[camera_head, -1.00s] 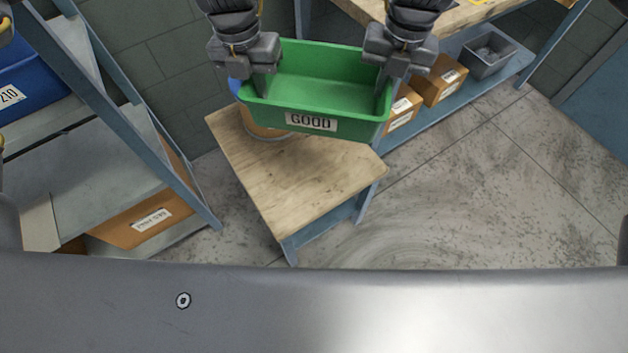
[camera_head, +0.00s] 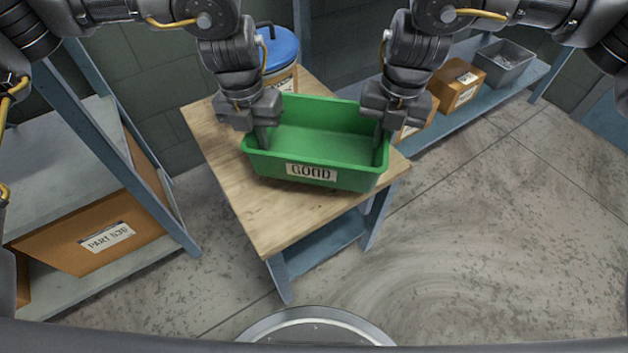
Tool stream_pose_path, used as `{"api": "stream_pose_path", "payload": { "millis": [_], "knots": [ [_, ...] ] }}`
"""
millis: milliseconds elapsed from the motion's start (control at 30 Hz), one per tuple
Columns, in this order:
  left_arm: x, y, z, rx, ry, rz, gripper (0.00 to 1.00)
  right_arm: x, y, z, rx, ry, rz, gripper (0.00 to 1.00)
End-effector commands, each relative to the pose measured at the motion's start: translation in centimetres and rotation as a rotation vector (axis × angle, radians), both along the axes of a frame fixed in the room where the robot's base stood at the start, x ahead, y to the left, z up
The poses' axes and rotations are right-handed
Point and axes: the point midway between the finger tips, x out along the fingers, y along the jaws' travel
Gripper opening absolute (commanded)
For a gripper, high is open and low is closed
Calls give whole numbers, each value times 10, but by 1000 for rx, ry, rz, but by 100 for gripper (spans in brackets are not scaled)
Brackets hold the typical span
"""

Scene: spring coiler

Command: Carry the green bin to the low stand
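The green bin (camera_head: 318,150), labelled GOOD on its front wall, is upright and empty. It is over the right part of the low stand's wooden top (camera_head: 250,212); whether it touches the top or hangs just above it I cannot tell. My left gripper (camera_head: 262,140) is at the bin's left end wall and my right gripper (camera_head: 380,140) is at its right end wall. Each has a finger inside the bin and appears shut on the wall. The outer fingers are mostly hidden.
A container with a blue lid (camera_head: 279,48) stands at the stand's back, behind the bin. A shelf rack with a brown box (camera_head: 92,236) is at left. Another shelf holds brown boxes (camera_head: 458,85) and a grey bin (camera_head: 504,62) at right. The stand's front-left top is bare.

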Motion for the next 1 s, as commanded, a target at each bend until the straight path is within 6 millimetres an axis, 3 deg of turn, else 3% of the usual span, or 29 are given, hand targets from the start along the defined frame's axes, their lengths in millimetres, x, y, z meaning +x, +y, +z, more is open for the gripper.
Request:
{"api": "stream_pose_path", "payload": {
  "millis": [33, 567, 1000],
  "knots": [
    [0, 1, -6, 3, 0, 3, 0, 0, -1, -7, -3, 0, -2, 0],
    [0, 1, -8, 3, 0, 3, 0, 0, -2, -8, -3, 0, -2, 0],
    [0, 1, -36, 3, 0, 2, 0, 0, -2, -36, -3, 0, -2, 0]
  ]
}}
